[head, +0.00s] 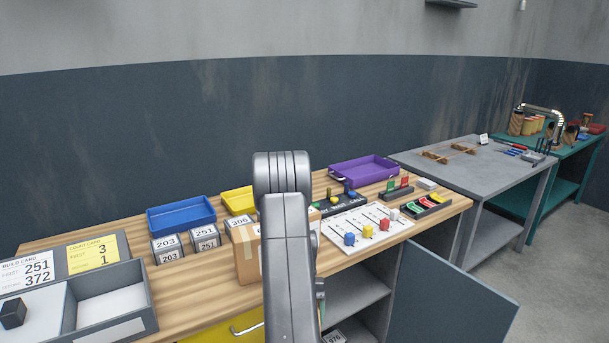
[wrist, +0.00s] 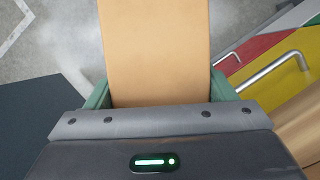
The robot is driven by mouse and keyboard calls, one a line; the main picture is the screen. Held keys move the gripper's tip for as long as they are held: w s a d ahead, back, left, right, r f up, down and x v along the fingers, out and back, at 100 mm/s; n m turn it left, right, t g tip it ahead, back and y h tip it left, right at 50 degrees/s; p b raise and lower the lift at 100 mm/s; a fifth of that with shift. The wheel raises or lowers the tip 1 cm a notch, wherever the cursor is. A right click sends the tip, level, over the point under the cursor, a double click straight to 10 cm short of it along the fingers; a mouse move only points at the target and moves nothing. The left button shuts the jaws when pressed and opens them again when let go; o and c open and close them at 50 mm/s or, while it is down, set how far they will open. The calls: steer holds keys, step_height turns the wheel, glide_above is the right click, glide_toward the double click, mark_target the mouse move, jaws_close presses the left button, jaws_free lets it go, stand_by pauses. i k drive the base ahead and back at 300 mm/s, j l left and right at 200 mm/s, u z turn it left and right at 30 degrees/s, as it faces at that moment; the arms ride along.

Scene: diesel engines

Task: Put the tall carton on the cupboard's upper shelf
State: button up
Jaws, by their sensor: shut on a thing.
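My gripper (wrist: 160,92) is shut on the tall carton (wrist: 155,50), a plain tan box between its green fingers in the wrist view. The carton extends away from the palm, with grey floor beyond it. In the head view my arm hides most of the gripper. A tan box (head: 247,257) shows left of my arm there; I cannot tell whether it is the held carton. The cupboard under the bench is open. Its upper shelf (head: 352,297) shows right of my arm, with a lower space beneath it, partly cut off.
The cupboard's dark door (head: 450,297) stands swung out to the right. A yellow drawer (head: 228,328) with a bar handle is left of my arm. The wooden benchtop (head: 445,203) holds trays, number cards and a switch board. Open floor (head: 565,260) lies at the right.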

mark_target(336, 291)
steer(key=z, duration=0.4)
steer(key=i+z, duration=0.15)
steer(key=z, duration=0.25)
steer(key=i+z, duration=0.1)
steer(key=z, duration=0.3)
steer(key=i+j, duration=0.1)
steer(key=i, duration=0.5)
